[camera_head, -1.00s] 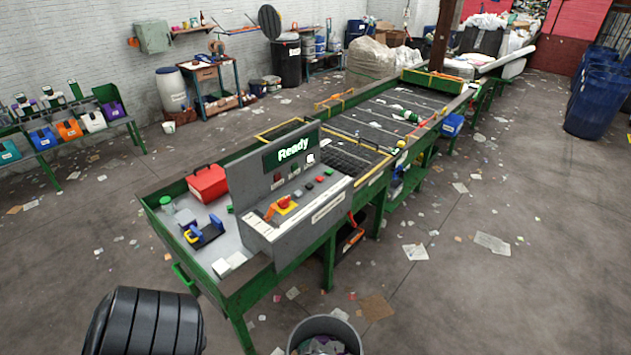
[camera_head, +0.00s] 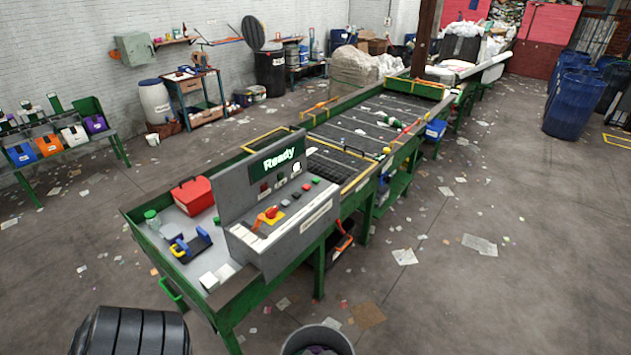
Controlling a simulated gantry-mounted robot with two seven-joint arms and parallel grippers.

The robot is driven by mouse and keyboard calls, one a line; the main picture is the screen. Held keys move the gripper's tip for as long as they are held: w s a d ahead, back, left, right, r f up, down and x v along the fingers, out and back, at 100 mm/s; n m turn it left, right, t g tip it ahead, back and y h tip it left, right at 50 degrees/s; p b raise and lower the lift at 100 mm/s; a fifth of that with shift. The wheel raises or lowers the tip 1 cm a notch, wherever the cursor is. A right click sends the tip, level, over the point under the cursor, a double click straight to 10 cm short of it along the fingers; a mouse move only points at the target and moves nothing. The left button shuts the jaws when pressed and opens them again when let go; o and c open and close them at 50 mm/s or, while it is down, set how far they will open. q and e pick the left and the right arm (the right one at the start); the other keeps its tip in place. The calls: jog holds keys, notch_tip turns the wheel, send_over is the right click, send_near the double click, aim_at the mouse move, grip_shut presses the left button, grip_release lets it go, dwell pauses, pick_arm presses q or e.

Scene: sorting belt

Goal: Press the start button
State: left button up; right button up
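The grey control panel (camera_head: 285,220) stands on the near end of the green sorting bench. Its screen (camera_head: 277,160) reads "Ready" in light letters. A row of small buttons runs along the sloped face. The one at the far right end looks green (camera_head: 315,180), with a red button (camera_head: 306,187) beside it and darker ones to the left. A red knob on a yellow base (camera_head: 271,214) sits lower left on the panel. The button labels are too small to read, so I cannot tell for sure which is the start button. Neither of my grippers is in view.
The belt (camera_head: 365,125) runs away behind the panel with scattered items. A red toolbox (camera_head: 193,194) and tools lie on the bench tray. A grey bin (camera_head: 317,337) and a black ribbed object (camera_head: 130,332) stand in front. The floor to the right is mostly clear, with paper scraps.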

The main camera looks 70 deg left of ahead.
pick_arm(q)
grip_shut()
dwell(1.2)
